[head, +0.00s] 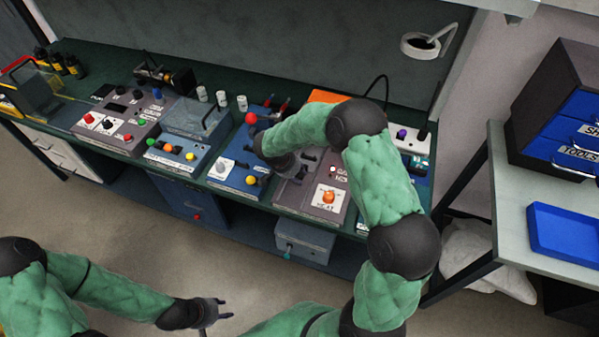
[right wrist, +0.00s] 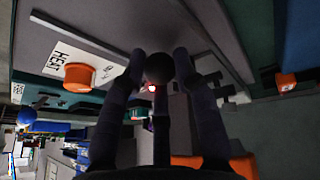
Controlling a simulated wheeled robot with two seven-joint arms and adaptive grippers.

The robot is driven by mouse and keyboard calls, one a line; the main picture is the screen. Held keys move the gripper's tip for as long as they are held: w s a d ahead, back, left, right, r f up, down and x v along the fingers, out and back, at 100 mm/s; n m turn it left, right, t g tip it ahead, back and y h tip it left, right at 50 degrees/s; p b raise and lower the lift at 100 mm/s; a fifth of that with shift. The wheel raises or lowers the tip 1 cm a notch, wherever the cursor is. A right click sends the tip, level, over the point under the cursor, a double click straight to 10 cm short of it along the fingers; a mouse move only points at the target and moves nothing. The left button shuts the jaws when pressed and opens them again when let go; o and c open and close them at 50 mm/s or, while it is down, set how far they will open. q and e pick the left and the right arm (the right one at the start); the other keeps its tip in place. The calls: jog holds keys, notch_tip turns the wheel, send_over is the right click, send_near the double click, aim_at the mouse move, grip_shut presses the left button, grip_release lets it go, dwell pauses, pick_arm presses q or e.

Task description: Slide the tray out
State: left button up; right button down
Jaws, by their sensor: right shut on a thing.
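My right gripper (head: 302,170) reaches over the bench to the grey panel beside the blue panel, partly hidden by my arm. In the right wrist view its fingers are shut around a dark round knob (right wrist: 159,67) in front of a grey surface. The grey panel (head: 290,197) carries an orange knob (head: 328,196) and a label reading HEAT (right wrist: 68,58). I cannot tell which part the dark knob belongs to. A blue tray (head: 565,232) lies on the right-hand table, away from both grippers. My left gripper (head: 222,313) is open and empty above the floor.
Other control panels, among them a blue one (head: 237,180), line the bench to the left. A grey box (head: 304,240) hangs under the bench front. A ring lamp (head: 421,46) stands at the back. The floor in front of the bench is clear.

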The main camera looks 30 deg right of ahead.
jog(key=s+a+b, duration=0.1)
jog(key=s+a, duration=0.1)
jog(key=s+a+b, duration=0.2)
jog(key=a, duration=0.1)
jog(key=s+a+b, duration=0.1)
jog(key=s+a, duration=0.2)
jog(key=shift+a+f, duration=0.1)
jog(key=shift+a, duration=0.05)
jog(key=shift+s+a+b, duration=0.2)
jog(key=shift+a+b, duration=0.05)
jog(key=shift+b, duration=0.1)
jog(key=c, duration=0.9)
grip_release()
jog(key=shift+c, duration=0.2)
jog(key=v, duration=1.2)
